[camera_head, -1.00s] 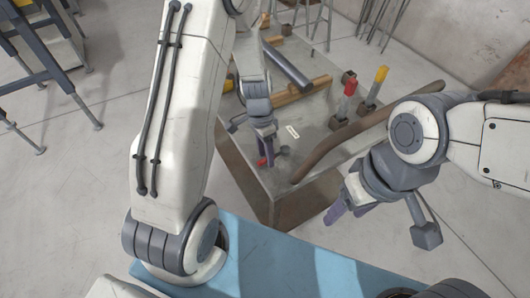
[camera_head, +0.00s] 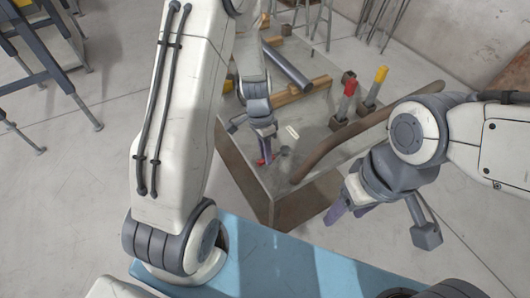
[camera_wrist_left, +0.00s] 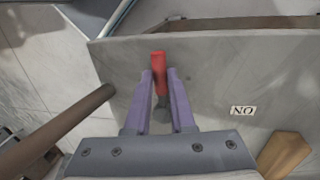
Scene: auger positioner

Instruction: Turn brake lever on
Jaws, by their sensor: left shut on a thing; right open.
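A lever with a red handle (camera_wrist_left: 159,60) sits between the two purple fingers of my left gripper (camera_wrist_left: 160,74) in the left wrist view. The fingers are shut on the handle, and its red end sticks out beyond them. In the head view my left gripper (camera_head: 266,159) reaches down to the table's near part, with only a little of the red handle showing around its fingertips. A small white label (camera_wrist_left: 243,111), reading "ON" upside down, lies beside the lever on the table. My right gripper (camera_head: 349,211) is open and empty, off the table's near right side.
The grey metal table (camera_head: 232,165) carries a brown curved bar (camera_head: 345,138), a metal pipe (camera_head: 287,66), wooden pieces (camera_head: 303,91), and upright red (camera_head: 349,89) and yellow (camera_head: 380,76) handles. A blue surface (camera_head: 260,255) lies in front.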

